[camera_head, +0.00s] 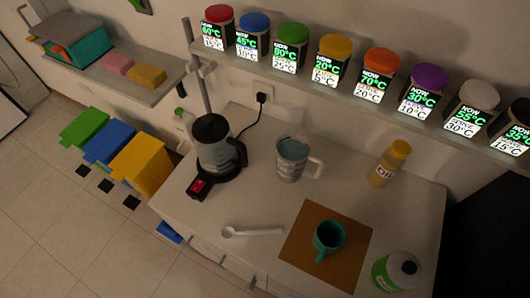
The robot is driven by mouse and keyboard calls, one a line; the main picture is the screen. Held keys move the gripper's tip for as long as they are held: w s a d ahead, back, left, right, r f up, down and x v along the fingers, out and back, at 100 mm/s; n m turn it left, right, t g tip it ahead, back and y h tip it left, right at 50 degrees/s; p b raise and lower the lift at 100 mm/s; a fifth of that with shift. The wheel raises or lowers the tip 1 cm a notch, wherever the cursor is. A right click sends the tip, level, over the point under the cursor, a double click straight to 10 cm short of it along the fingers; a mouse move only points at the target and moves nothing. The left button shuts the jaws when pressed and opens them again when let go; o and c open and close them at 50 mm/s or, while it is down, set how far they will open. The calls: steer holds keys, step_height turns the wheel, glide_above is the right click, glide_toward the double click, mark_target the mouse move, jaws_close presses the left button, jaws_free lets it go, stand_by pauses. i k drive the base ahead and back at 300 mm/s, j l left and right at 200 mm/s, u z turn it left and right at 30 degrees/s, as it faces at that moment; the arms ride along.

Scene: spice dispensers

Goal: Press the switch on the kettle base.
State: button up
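A kettle (213,150) with a black lid, a black handle and a pale, see-through body stands upright on its black kettle base (234,170) at the left of the counter. The switch (198,186) is a red, lit-looking patch on the part of the base that juts out to the front left. Nothing covers the switch in this view. Whether it is pressed is too small to tell. My gripper is not in view.
A black cord runs from behind the kettle to a wall plug (261,98). The counter (200,215) also holds a measuring jug (290,160), white spoon (250,232), teal mug (328,237) on a brown mat (300,250), oil bottle (388,165) and green-labelled container (396,272). A dispenser shelf (300,85) hangs above.

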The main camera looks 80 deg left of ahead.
mark_target(198, 187)
steer(key=j+u, duration=0.1)
steer(key=u, duration=3)
steer(key=j, duration=0.1)
